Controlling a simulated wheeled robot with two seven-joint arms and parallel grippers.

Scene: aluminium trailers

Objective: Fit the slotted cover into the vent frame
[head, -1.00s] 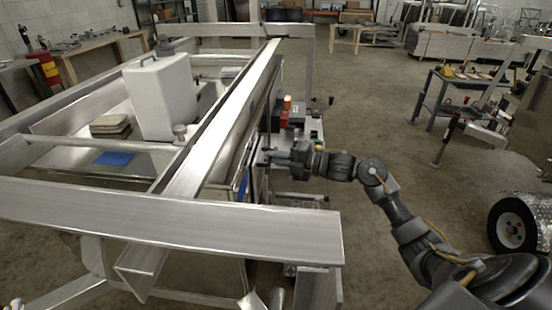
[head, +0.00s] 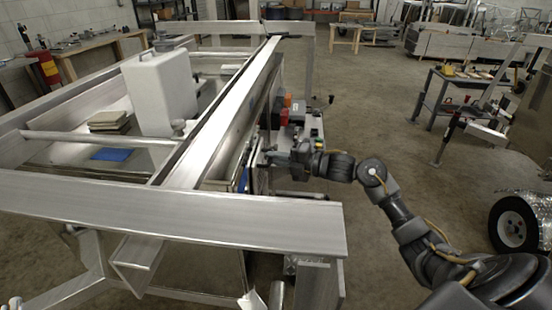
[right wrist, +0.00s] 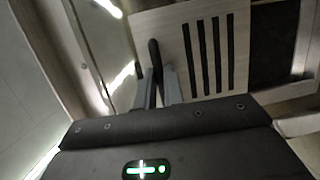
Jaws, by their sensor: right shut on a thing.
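The slotted cover (right wrist: 190,45) is a pale flat panel with several dark parallel slots, at the upper middle of the right wrist view. A dark upright handle-like bar (right wrist: 154,58) stands on its left part. My right gripper (right wrist: 161,78) is shut on this bar, its grey fingers on either side. In the head view my right gripper (head: 280,158) is at the right side of the trailer's long rail, and the cover is hard to make out there. A dark opening with a pale surround (right wrist: 274,45), possibly the vent frame, lies right of the cover. My left gripper is not in view.
The aluminium trailer frame (head: 180,212) fills the left, with a white tank (head: 160,95) and a blue sheet (head: 112,154) inside. Red and dark gear (head: 287,112) sits just beyond my gripper.

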